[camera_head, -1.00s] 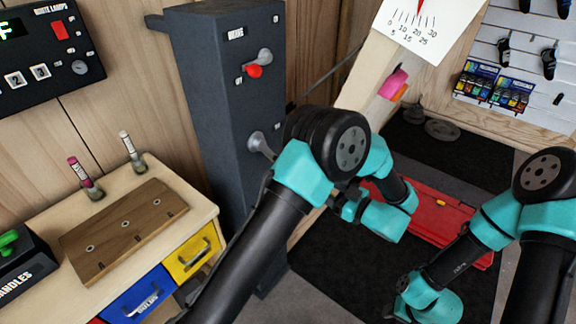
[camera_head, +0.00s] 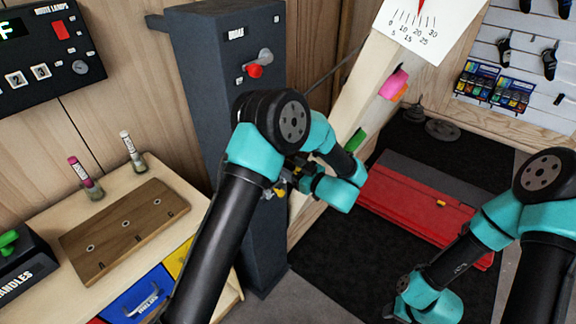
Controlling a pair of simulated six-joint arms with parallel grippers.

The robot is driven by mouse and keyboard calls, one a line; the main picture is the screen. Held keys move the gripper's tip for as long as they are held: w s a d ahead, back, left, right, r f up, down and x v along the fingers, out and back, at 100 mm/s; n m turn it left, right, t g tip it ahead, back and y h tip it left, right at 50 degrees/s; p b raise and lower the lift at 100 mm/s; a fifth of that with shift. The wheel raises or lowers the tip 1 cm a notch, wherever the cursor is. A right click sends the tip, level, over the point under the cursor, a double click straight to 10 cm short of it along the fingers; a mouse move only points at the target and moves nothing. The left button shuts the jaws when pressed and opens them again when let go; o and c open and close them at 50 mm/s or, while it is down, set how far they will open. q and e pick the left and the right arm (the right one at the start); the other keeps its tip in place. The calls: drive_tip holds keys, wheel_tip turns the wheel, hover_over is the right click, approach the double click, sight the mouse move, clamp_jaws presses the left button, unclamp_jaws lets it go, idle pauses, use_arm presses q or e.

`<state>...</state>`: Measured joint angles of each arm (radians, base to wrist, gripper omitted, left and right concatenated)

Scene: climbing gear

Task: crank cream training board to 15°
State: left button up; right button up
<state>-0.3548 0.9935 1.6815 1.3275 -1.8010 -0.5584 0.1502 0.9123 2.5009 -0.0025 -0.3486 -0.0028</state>
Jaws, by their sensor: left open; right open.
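The cream training board (camera_head: 352,112) leans on a slant right of the dark grey post, with pink and green holds on it. The angle gauge (camera_head: 408,22) has a red needle; its tip is above the scale and I cannot read the exact angle. The dark grey post (camera_head: 218,120) carries a lever with a red knob (camera_head: 256,70). A silver fitting lower on the post is hidden behind my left arm. My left gripper (camera_head: 279,187) is open beside the post's right side, mostly hidden by its own arm. My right gripper (camera_head: 391,311) is open and low over the dark mat.
A workbench (camera_head: 180,190) at the left holds a wooden board (camera_head: 124,230), two small bottles and a black handles box (camera_head: 22,270). A red panel (camera_head: 415,205) lies on the mat behind my arms. A lamp control box (camera_head: 45,50) is on the wall.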

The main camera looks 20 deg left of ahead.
use_arm(q)
drive_tip(key=shift+x, duration=1.1)
clamp_jaws()
